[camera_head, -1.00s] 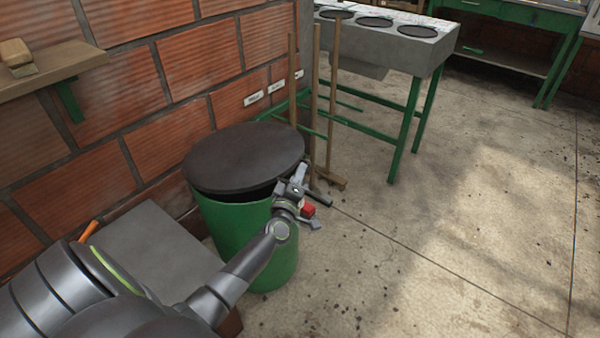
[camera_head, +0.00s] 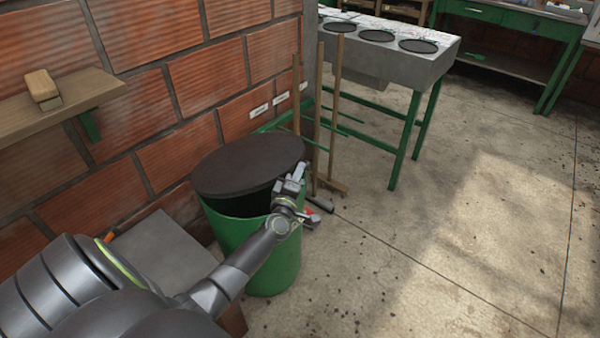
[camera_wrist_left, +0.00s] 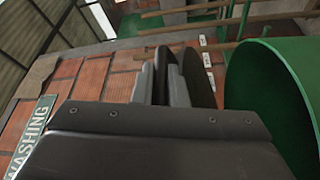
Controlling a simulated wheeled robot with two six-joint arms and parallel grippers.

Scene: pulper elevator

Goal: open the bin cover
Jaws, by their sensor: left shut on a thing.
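The green bin (camera_head: 272,266) stands on the floor against the brick wall. Its dark round cover (camera_head: 245,164) is tilted, with its near side raised above the rim and a dark gap into the bin showing below it. My left gripper (camera_head: 292,181) is at the cover's right edge and is shut on it. In the left wrist view the gripper fingers (camera_wrist_left: 162,84) are around the edge of the dark cover (camera_wrist_left: 204,75), with the green bin (camera_wrist_left: 262,100) beside it at the right. My right gripper is not in view.
Wooden poles (camera_head: 318,110) stand just behind the bin. A concrete-topped table (camera_head: 425,65) with green legs is beyond them. A grey box (camera_head: 165,252) is left of the bin, and a wooden shelf (camera_head: 80,93) is on the wall. The floor at right is clear.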

